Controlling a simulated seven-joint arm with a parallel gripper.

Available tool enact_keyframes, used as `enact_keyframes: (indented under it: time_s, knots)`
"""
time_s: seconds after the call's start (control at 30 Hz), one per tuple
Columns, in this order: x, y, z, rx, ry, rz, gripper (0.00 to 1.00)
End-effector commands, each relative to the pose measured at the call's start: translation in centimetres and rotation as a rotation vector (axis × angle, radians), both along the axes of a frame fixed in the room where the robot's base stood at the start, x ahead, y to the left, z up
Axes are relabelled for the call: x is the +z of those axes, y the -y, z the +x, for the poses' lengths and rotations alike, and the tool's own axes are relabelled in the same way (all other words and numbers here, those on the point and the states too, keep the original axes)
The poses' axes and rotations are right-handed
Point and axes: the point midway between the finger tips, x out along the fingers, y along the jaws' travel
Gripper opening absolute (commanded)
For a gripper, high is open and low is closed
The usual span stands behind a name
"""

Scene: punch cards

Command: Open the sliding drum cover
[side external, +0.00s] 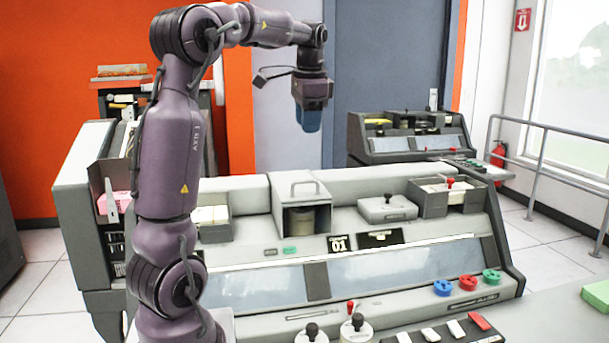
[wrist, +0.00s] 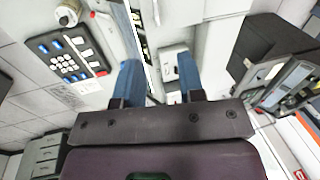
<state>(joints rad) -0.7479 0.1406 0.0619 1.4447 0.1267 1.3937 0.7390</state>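The drum cover (side external: 302,189) is a grey housing with an arched handle (side external: 304,188), set in the middle of the machine's upper deck. A dark drum (side external: 300,217) shows below the handle; I cannot tell whether a clear panel lies in front of it. My gripper (side external: 308,121) hangs high above the machine, well above the cover, with its blue fingers pointing down. In the wrist view my gripper (wrist: 157,78) has its two blue fingers apart with nothing between them.
Right of the cover stand a low grey lid with a black knob (side external: 388,206) and a card bin with a red knob (side external: 446,197). A keypad (wrist: 66,57) shows in the wrist view. A second machine (side external: 408,137) stands behind. The air around my gripper is free.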

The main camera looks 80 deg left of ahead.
Motion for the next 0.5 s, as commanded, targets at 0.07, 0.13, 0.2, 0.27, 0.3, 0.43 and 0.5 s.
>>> enact_keyframes:
  time_s: [0.07,0.13,0.2,0.27,0.3,0.43,0.5]
  knots:
    - [-0.2,0.3,-0.3,-0.043,-0.026,-0.013,0.36]
    - [-0.6,0.2,-0.3,-0.059,-0.031,-0.016,0.36]
    - [-1.2,0.1,-0.3,-0.062,-0.033,-0.017,0.36]
    - [-2.1,0.0,-0.3,-0.061,-0.033,-0.018,0.36]
    - [-2.8,-0.2,-0.3,-0.060,-0.032,-0.018,0.36]
    - [-5.5,-0.6,-0.3,-0.060,-0.033,-0.019,0.36]
    - [-7.0,-1.0,-0.3,-0.060,-0.032,-0.018,0.36]
